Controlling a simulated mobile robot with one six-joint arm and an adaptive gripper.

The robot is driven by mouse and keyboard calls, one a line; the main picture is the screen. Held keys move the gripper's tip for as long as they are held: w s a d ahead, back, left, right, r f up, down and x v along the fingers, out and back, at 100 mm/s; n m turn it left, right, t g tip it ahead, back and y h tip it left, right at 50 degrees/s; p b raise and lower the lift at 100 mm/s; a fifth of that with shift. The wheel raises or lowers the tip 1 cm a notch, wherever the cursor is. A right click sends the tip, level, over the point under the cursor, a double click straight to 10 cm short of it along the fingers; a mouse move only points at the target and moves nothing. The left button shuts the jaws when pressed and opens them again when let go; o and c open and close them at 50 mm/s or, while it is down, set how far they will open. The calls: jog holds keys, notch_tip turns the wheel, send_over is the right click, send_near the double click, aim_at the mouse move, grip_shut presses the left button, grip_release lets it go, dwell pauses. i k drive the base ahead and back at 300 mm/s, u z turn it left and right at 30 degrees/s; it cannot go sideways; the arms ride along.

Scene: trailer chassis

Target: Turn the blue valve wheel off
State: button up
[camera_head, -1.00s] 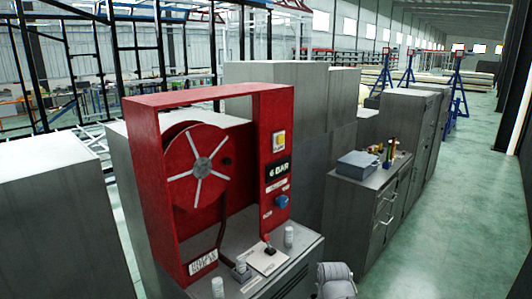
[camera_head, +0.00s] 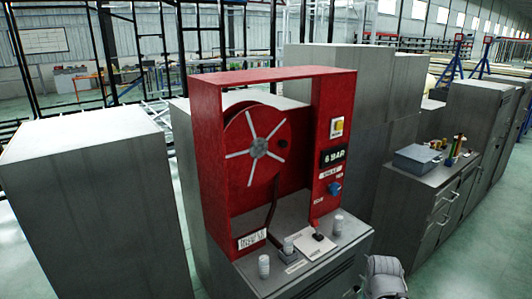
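The blue valve wheel (camera_head: 334,189) is a small round knob on the right-hand panel of a red hose-reel frame (camera_head: 207,150). It sits below a dark display reading "6 BAR" (camera_head: 333,156) and a yellow-framed button (camera_head: 337,127). A small white label is just above the wheel. The red frame stands on a grey cabinet (camera_head: 345,262). A grey rounded part of my arm (camera_head: 384,277) shows at the bottom edge, right of the cabinet and below the wheel, apart from it. My gripper's fingers are not visible.
On the cabinet top are a white plate with a small lever (camera_head: 318,237) and several small grey cylinders. A grey cabinet (camera_head: 95,200) stands left; another to the right carries a grey box (camera_head: 418,158) and small coloured items. Open floor (camera_head: 455,255) lies at the lower right.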

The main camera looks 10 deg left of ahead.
aim_at(335, 188)
jog(key=z, duration=0.55)
jog(key=k, duration=1.35)
jog(key=z, duration=0.45)
jog(key=i, duration=1.05)
jog(key=u, duration=0.5)
jog(key=i, duration=0.9)
jog(key=u, duration=0.35)
